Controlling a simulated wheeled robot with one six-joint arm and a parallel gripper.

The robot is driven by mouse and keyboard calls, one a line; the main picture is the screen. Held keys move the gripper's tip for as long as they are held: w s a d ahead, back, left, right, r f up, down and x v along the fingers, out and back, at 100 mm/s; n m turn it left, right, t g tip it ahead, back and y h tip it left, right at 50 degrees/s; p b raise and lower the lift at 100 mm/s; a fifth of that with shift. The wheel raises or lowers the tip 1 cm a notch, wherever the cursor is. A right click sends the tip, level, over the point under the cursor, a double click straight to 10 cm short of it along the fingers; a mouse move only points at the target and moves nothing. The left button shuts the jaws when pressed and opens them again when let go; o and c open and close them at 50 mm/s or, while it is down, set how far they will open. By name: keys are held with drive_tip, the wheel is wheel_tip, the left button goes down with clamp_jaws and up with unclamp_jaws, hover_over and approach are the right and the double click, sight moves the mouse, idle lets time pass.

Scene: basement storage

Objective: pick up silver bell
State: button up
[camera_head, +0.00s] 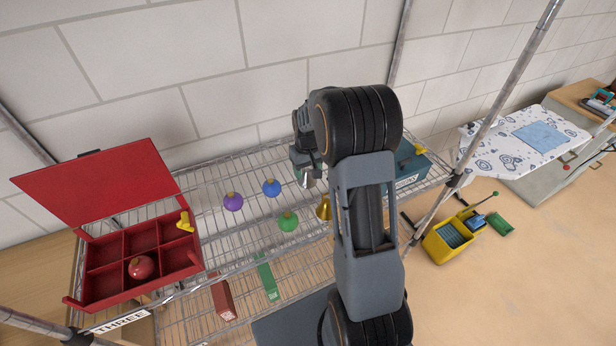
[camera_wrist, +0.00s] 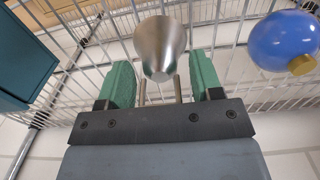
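The silver bell (camera_wrist: 160,42) shows in the wrist view, just ahead of and partly between the green fingertips of my gripper (camera_wrist: 162,74). The fingers are apart, one on each side of it; I cannot tell whether either touches it. In the head view my gripper (camera_head: 303,160) is above the wire shelf, and the silver bell (camera_head: 307,180) shows partly beneath it. Much of the bell is hidden there by the gripper and arm.
On the wire shelf (camera_head: 250,165) are a blue ball (camera_head: 271,187), a purple ball (camera_head: 233,201), a green ball (camera_head: 288,221) and a gold bell (camera_head: 324,207). A red compartment box (camera_head: 105,287) stands left; a teal box (camera_head: 412,168) stands right.

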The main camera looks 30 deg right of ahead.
drive_tip(key=c, duration=0.5)
drive_tip(key=shift+c, duration=0.3)
